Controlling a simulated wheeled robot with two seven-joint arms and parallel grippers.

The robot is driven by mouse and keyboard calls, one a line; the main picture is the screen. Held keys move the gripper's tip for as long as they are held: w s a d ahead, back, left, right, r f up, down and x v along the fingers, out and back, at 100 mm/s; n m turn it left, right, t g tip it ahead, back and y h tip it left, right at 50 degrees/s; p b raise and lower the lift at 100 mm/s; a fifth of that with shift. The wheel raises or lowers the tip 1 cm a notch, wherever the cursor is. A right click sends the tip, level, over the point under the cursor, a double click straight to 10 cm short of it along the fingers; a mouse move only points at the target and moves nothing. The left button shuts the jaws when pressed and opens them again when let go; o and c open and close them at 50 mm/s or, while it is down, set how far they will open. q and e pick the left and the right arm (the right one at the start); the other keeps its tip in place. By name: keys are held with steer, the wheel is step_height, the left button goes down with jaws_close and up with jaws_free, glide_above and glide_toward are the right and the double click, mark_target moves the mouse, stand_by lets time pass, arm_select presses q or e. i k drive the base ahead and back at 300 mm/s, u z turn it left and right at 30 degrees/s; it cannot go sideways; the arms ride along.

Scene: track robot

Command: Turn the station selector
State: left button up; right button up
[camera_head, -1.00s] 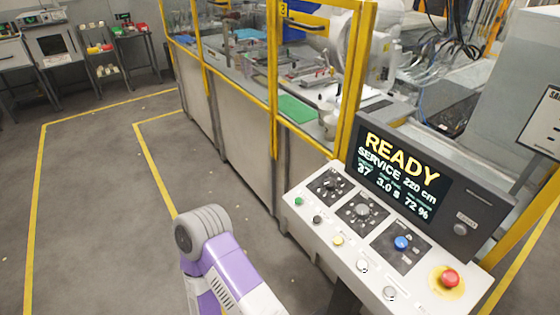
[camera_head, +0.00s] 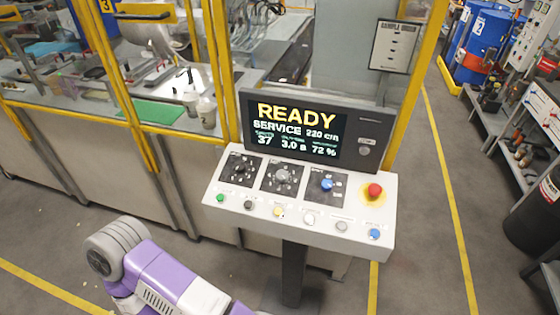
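A white control panel (camera_head: 383,217) stands on a dark post, facing me. Its sloped top carries three dark plates with rotary knobs: a black knob (camera_head: 240,169) on the left, a larger grey knob (camera_head: 283,176) in the middle and a blue knob (camera_head: 327,184) on the right. The labels are too small to read, so I cannot tell which one is the station selector. A purple and white link of my arm shows at the lower left, apart from the panel. Neither gripper is in view.
The screen (camera_head: 296,131) above the knobs reads READY, SERVICE. A red mushroom button (camera_head: 374,190) sits right of the blue knob; several small buttons line the front edge. A yellow-framed fence (camera_head: 125,95) stands behind. Shelves and blue drums (camera_head: 484,45) are at the right.

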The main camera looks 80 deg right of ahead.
mark_target(240, 167)
steer(key=z, duration=2.05)
